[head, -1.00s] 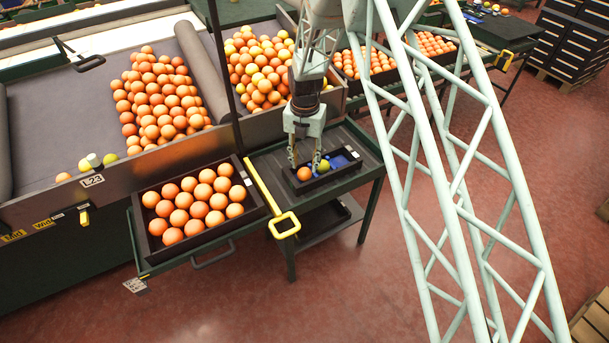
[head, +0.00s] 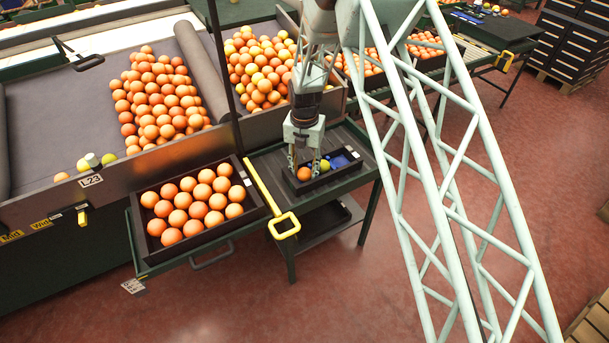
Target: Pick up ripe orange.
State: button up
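A small black tray (head: 318,183) with a blue lining sits on the dark side table. In it lie an orange fruit (head: 304,174) at the left and a yellow-green fruit (head: 324,165) at the right. My gripper (head: 304,167) points down over the tray. Its fingers are apart, with the orange fruit low between or just behind them and the yellow-green one beside the right finger. I cannot tell whether either finger touches a fruit.
A black crate (head: 253,211) full of oranges stands left of the side table (head: 358,174). A yellow handle (head: 284,226) sticks out between them. Sloped bins with piled oranges (head: 157,100) lie behind. The red floor (head: 330,290) in front is clear.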

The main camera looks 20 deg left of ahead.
aim_at(305, 170)
jog(key=c, duration=0.5)
jog(key=shift+r+p, duration=0.9)
jog(key=shift+r, duration=4.05)
